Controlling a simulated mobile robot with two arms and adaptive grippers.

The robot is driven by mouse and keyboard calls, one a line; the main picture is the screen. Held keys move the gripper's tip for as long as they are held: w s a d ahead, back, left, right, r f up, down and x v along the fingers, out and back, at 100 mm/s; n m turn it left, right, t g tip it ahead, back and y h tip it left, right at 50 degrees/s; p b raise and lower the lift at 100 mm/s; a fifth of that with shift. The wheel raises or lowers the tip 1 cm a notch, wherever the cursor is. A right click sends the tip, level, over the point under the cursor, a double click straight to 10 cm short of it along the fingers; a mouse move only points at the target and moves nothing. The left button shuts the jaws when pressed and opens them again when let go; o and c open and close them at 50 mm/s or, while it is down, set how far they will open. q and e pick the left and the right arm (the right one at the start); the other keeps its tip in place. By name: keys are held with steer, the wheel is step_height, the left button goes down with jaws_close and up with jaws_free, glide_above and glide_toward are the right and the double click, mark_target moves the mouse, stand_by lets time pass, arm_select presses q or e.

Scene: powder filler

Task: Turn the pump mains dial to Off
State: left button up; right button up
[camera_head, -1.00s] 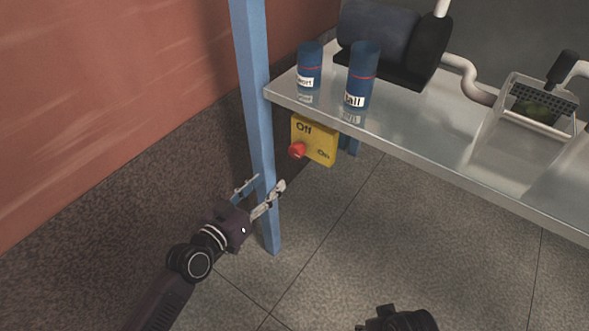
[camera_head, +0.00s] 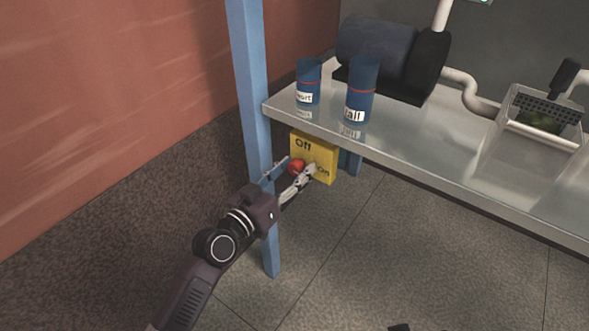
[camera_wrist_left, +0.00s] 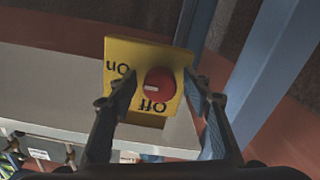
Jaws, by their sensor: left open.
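The yellow switch box (camera_head: 322,157) hangs under the metal shelf beside the blue post, with "Off" printed at upper left and "On" at lower right. Its red dial (camera_head: 296,167) sits on the front face. My left gripper (camera_head: 298,168) is open, with its two fingers on either side of the dial. In the left wrist view the box (camera_wrist_left: 120,52) appears upside down, and the red dial (camera_wrist_left: 160,84) with a white mark lies between the open fingers (camera_wrist_left: 163,90). I cannot tell whether the fingers touch it.
The blue post (camera_head: 250,90) stands close to my left arm. On the metal shelf (camera_head: 420,140) above are two blue canisters (camera_head: 308,80) (camera_head: 361,88), a dark motor (camera_head: 390,58) and a clear bin (camera_head: 530,125). The floor below is clear.

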arm_select(q)
steer(key=c, duration=1.2)
